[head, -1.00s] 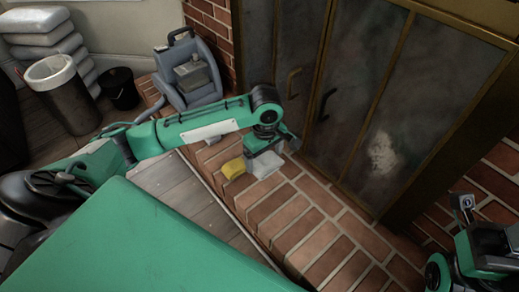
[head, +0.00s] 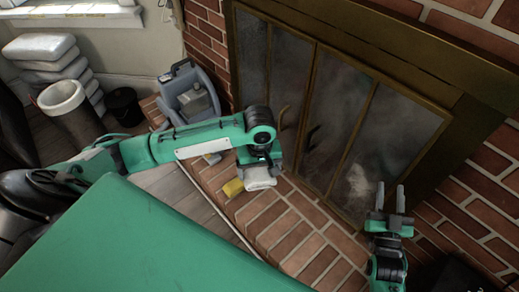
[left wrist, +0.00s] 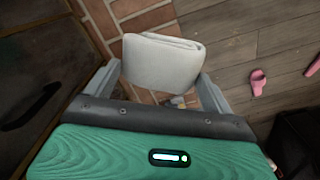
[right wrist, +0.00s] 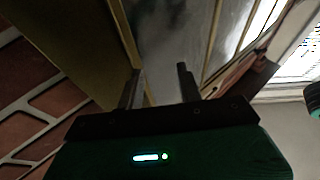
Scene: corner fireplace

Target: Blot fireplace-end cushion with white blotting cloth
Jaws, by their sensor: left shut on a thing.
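The folded white blotting cloth (head: 260,177) is in my left gripper (head: 261,168), low over the brick hearth in the head view. In the left wrist view the cloth (left wrist: 162,62) spans between the two fingers, and my left gripper (left wrist: 160,85) is shut on it. I cannot tell in the head view whether the cloth touches the bricks. My right gripper (head: 390,197) is open and empty in front of the fireplace's right side; its fingers also stand apart in the right wrist view (right wrist: 158,85). I cannot make out the fireplace-end cushion with certainty.
A grey-blue cleaning machine (head: 190,97) stands behind my left arm. Stacked pale cushion-like bundles (head: 50,65), a bin (head: 65,108) and a black bucket (head: 124,104) are at left. Pink slippers (left wrist: 258,82) lie on the floor.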

